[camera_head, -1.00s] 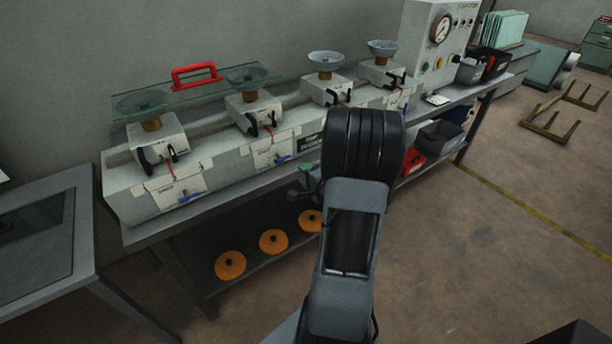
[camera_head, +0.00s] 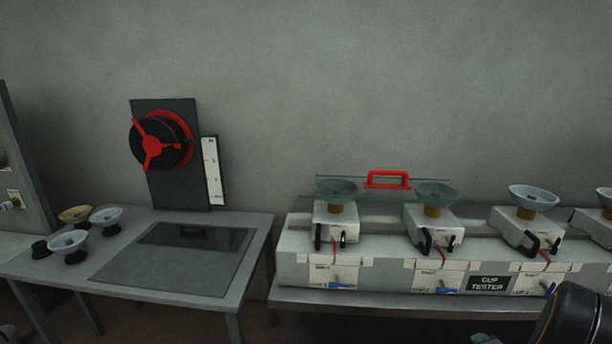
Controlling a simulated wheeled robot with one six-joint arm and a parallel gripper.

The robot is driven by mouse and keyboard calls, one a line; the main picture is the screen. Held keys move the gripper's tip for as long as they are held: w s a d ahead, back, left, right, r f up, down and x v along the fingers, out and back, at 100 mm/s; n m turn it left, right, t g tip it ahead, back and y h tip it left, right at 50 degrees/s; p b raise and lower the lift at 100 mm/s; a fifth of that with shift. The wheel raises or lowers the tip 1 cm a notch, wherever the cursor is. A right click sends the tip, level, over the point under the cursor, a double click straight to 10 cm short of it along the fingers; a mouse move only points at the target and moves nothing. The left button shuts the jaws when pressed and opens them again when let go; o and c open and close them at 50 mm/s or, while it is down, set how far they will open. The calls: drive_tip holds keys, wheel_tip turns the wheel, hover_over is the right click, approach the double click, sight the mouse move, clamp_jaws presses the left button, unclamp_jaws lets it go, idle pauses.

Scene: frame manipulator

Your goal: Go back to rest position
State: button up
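Part of my arm (camera_head: 578,318) shows at the bottom right corner, dark and rounded, in front of the cup tester bench. My gripper is not visible in this view, so its fingers cannot be seen. The cup tester (camera_head: 380,273) is a long pale unit on a bench, with several stations topped by glass cups. A glass sheet with a red handle (camera_head: 387,179) rests across the two left cups.
A grey table (camera_head: 255,250) on the left has a dark glass plate (camera_head: 185,257) and several cups on it. A black panel with a red-spoked wheel (camera_head: 152,146) stands behind it. A narrow gap separates the table from the bench (camera_head: 400,300).

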drive_tip(key=s+a+r+n+g, duration=0.2)
drive_tip(key=s+a+n+g, duration=0.4)
drive_tip(key=n+g, duration=0.15)
drive_tip(key=s+a+r+n+y, duration=0.1)
drive_tip(key=a+r+n, duration=0.2)
drive_tip(key=a, duration=0.4)
drive_tip(key=a+r+n+y+p, duration=0.1)
drive_tip(key=a+r+n, duration=0.2)
drive_tip(key=a+r, duration=0.2)
drive_tip(key=s+a+r+n+y, duration=0.1)
drive_tip(key=a+r, duration=0.4)
drive_tip(key=a, duration=0.6)
drive_tip(key=shift+s+a+n+y, duration=0.25)
drive_tip(key=shift+n+y, duration=0.35)
drive_tip(key=shift+n, duration=0.35)
drive_tip(key=shift+d, duration=0.2)
